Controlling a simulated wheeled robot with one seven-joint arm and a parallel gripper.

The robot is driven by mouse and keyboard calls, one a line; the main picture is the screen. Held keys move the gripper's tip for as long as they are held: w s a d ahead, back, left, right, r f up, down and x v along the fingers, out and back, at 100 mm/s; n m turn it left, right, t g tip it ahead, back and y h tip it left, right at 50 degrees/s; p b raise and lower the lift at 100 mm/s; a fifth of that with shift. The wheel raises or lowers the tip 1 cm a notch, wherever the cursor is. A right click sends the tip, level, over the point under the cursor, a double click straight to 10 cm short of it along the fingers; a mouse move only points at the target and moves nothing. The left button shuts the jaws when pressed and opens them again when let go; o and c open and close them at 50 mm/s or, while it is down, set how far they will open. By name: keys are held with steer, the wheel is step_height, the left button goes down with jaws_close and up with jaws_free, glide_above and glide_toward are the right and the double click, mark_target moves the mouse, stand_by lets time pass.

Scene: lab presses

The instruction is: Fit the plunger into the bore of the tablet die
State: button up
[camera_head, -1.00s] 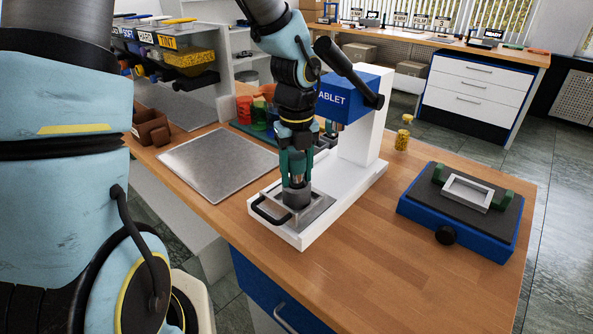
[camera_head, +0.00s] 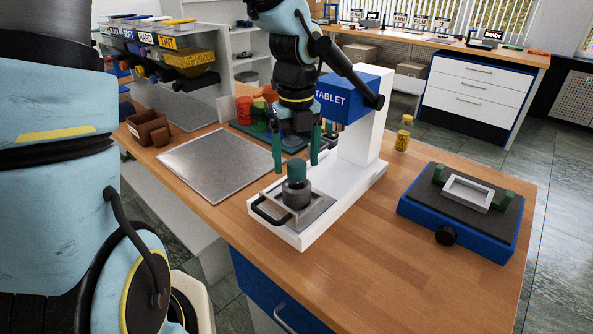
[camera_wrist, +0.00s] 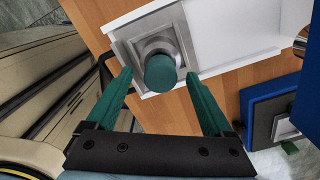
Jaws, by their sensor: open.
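The plunger (camera_head: 297,171), with a green cylindrical top, stands upright in the dark grey tablet die (camera_head: 296,194). Its lower part is hidden inside the die, so I cannot see how deep it sits. The die rests on the metal plate at the front of the white tablet press base (camera_head: 345,190). In the wrist view the plunger's green top (camera_wrist: 160,72) shows over the grey die collar (camera_wrist: 158,48). My gripper (camera_head: 296,168) is open and empty, with its green fingers spread above and to either side of the plunger top. The fingers (camera_wrist: 160,80) touch nothing in the wrist view.
A metal sheet (camera_head: 215,165) lies left. The front right wood is clear.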

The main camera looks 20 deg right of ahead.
step_height(320, 180, up, 7)
steer(key=shift+f, duration=0.15)
stand_by(0.4)
steer(key=a+f+n, duration=0.3)
steer(key=a+n, duration=0.9)
steer(key=n, duration=0.5)
steer(key=w+a+f+n+t, duration=0.1)
steer(key=a+f+n, duration=0.2)
steer(key=a+n, duration=1)
steer(key=n, duration=0.4)
steer(key=shift+a+f+n+t, duration=0.15)
steer(key=shift+f+n+t, duration=0.05)
steer(key=shift+n+t, duration=0.1)
steer(key=shift+w, duration=0.1)
